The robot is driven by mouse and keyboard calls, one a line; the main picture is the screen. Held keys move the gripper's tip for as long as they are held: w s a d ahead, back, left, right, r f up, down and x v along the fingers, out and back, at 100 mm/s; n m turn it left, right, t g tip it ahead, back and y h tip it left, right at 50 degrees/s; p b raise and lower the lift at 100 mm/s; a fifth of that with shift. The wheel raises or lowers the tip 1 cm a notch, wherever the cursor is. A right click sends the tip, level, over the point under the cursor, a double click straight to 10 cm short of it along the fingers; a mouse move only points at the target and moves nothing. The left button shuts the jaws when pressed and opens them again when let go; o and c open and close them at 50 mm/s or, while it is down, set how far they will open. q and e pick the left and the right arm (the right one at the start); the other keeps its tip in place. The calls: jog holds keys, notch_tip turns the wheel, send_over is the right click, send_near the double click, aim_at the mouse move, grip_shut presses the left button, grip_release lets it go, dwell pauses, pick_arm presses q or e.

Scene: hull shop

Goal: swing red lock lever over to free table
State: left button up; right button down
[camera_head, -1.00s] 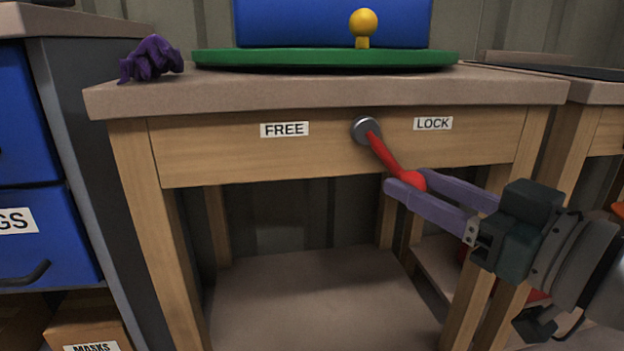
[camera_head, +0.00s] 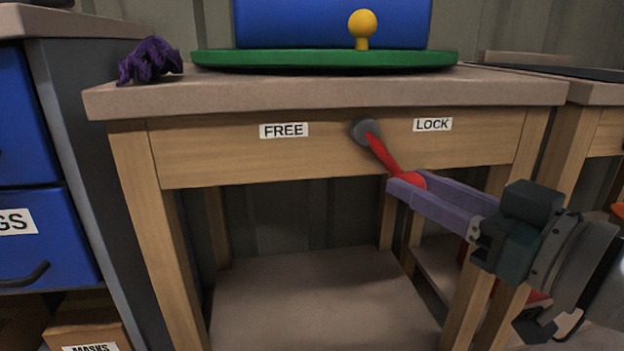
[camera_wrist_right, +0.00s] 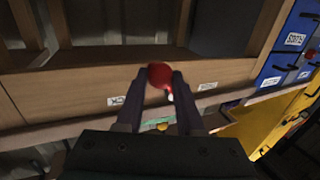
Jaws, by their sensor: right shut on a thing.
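The red lock lever (camera_head: 384,155) hangs from a grey round pivot (camera_head: 365,131) on the table's wooden front, pointing down and right. The pivot lies between the FREE label (camera_head: 284,130) on the left and the LOCK label (camera_head: 432,124) on the right. My right gripper (camera_head: 412,184) is shut on the lever's red knob; the knob also shows between the two purple fingers in the right wrist view (camera_wrist_right: 159,75). A green round table (camera_head: 325,59) with a yellow knob (camera_head: 362,28) sits on the tabletop. My left gripper is not in view.
A crumpled purple thing (camera_head: 150,61) lies at the tabletop's left corner. A blue drawer cabinet (camera_head: 45,235) stands to the left. Another bench (camera_head: 603,90) is close on the right. The space under the table front is open above a low shelf (camera_head: 320,300).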

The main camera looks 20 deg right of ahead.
jog(key=shift+a, duration=0.1)
dwell(0.6)
jog(key=a+m+t+h, duration=0.1)
jog(key=a+m, duration=0.1)
jog(key=m, duration=0.3)
jog(key=w+a+f+m+t+h+b, duration=0.1)
jog(key=a+m+t+h, duration=0.1)
jog(key=m, duration=0.3)
jog(key=a+m+t+h, duration=0.1)
jog(key=a+m, duration=0.2)
jog(key=m, duration=0.2)
jog(key=shift+w+a+f+b, duration=0.1)
jog(key=shift+w+f+b, duration=0.2)
jog(key=shift+w+f, duration=0.1)
jog(key=shift+w+a+r+m+h, duration=0.1)
jog(key=shift+a+r+m+h, duration=0.1)
jog(key=shift+m+h, duration=0.25)
jog(key=shift+a+r+m+h, duration=0.1)
jog(key=shift+a+m+h, duration=0.15)
jog(key=shift+m, duration=0.45)
jog(key=shift+w+a+r+m+h, duration=0.1)
jog(key=shift+a+m+h, duration=0.15)
jog(key=shift+m, duration=0.3)
jog(key=shift+a+r+m+h, duration=0.1)
jog(key=shift+r+m+h, duration=0.1)
jog(key=shift+m+h, duration=0.4)
jog(key=c, duration=0.6)
grip_release()
jog(key=shift+y, duration=0.25)
